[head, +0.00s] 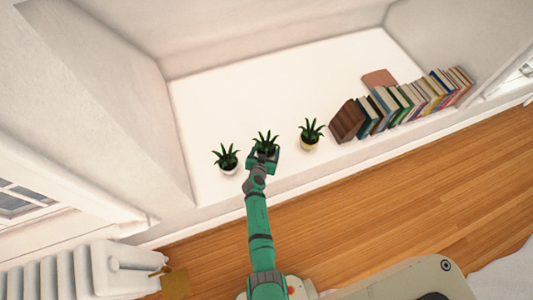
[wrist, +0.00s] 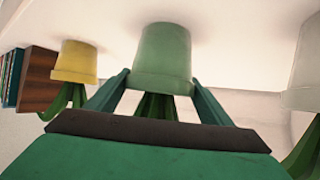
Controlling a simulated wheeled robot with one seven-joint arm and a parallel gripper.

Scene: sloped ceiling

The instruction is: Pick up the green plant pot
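The green plant pot (wrist: 163,58) stands on the white ledge. In the wrist view, which looks turned over, it sits in the middle, directly in front of my gripper (wrist: 161,76). The two fingers lie on either side of its rim, very close to it; firm contact cannot be made out. In the head view my gripper (head: 263,157) is at the middle plant (head: 265,141) of a row of three. The gripper hides most of the pot there, and only the dark green leaves show clearly above it.
A white pot (head: 229,168) with a plant stands to the left and a yellow pot (head: 309,143) to the right. A row of books (head: 405,102) with a brown wooden block (head: 347,121) is farther right. The white ledge (head: 250,92) behind the pots is clear.

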